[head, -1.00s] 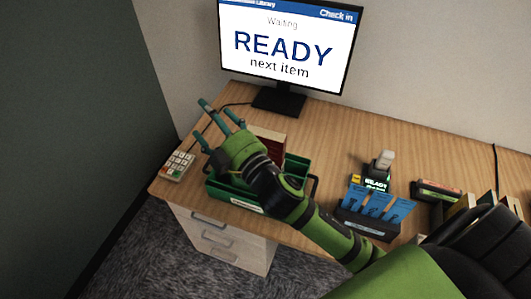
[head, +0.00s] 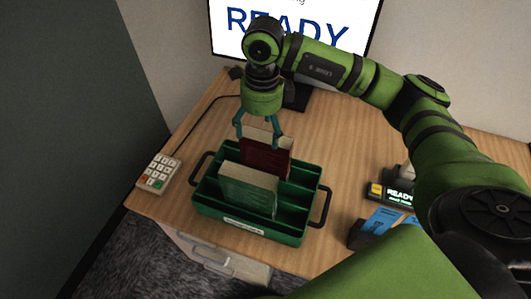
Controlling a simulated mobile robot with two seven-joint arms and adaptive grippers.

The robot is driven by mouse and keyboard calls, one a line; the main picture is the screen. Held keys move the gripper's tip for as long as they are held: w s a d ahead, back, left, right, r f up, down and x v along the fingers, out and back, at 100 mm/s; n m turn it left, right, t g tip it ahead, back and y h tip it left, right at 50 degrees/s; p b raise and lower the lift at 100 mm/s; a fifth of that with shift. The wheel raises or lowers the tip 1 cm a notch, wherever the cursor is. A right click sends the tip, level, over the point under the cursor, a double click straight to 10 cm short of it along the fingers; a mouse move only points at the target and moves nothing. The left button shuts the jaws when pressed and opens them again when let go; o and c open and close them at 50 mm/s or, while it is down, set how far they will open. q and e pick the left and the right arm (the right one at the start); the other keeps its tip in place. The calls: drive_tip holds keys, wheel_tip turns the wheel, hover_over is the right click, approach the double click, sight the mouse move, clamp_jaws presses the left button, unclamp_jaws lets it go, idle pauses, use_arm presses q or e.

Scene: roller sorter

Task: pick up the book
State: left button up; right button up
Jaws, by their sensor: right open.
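Two books stand upright in a green divided tray (head: 292,236) on the desk. The dark red book (head: 266,160) stands towards the back of the tray. The green book (head: 248,190) stands in front of it, towards the left. My right gripper (head: 258,138) points down just above the red book, its fingers apart near the book's top edge. I cannot tell whether the fingers touch it. My left gripper is not in the view.
A keypad (head: 158,174) lies left of the tray. A monitor (head: 365,30) stands behind my arm. A small device with a lit READY screen (head: 398,196) and a holder with blue cards (head: 380,225) stand to the right. Bare desk (head: 345,140) lies between.

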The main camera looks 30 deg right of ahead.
sight(265, 148)
drive_tip(key=shift+s+d+f+p, duration=0.15)
drive_tip(key=shift+d+f+p, duration=0.3)
drive_tip(key=shift+f+p, duration=0.35)
drive_tip(key=f, duration=0.1)
drive_tip(key=f+p, duration=0.1)
drive_tip(key=f, duration=0.1)
drive_tip(key=f+p, duration=0.1)
drive_tip(key=shift+s+a+f, duration=0.1)
drive_tip(key=shift+s+f, duration=0.15)
drive_tip(key=shift+f, duration=0.3)
drive_tip(key=shift+w, duration=0.1)
clamp_jaws()
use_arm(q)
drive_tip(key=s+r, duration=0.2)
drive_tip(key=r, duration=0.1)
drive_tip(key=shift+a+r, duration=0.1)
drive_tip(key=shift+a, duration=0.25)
